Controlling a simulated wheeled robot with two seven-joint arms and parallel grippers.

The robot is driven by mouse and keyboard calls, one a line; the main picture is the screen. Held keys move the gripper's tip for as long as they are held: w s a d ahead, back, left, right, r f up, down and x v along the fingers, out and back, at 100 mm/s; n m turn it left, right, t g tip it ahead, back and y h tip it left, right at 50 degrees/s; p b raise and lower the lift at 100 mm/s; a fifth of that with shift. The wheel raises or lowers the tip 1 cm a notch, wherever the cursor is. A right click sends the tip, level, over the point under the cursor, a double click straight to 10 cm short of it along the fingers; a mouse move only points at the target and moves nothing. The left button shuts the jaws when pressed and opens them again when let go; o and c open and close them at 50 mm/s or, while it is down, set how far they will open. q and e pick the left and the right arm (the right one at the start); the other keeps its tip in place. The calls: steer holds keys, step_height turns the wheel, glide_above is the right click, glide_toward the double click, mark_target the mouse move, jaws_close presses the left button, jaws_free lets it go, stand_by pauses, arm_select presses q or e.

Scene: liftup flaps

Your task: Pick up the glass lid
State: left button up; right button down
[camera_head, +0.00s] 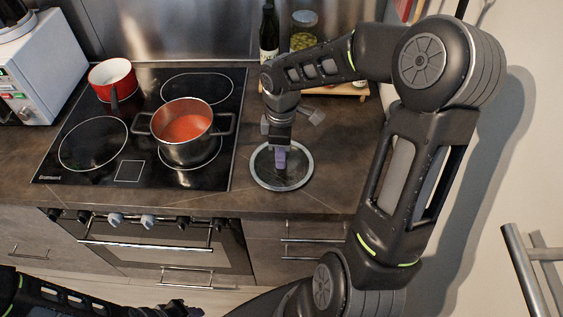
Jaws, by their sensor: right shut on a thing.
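The glass lid (296,181) is a round dark see-through disc with a pale metal rim. It lies on, or very close above, the dark countertop to the right of the hob. My right gripper (280,160) points straight down over its middle and is shut on the lid's knob, which the fingers mostly hide. I cannot tell whether the lid touches the counter. My left arm shows only in part at the bottom left edge, and I cannot make out the state of its gripper (178,309).
A steel pot (187,150) with red soup stands on the black hob (75,115). A red pan (112,80) stands behind it to the left. A dark bottle (269,35) and a jar (303,28) stand at the back. Oven knobs and handles line the counter front.

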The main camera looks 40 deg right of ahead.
stand_by(0.3)
step_height(320, 180, up, 10)
steer(key=b, duration=0.1)
stand_by(0.4)
stand_by(0.5)
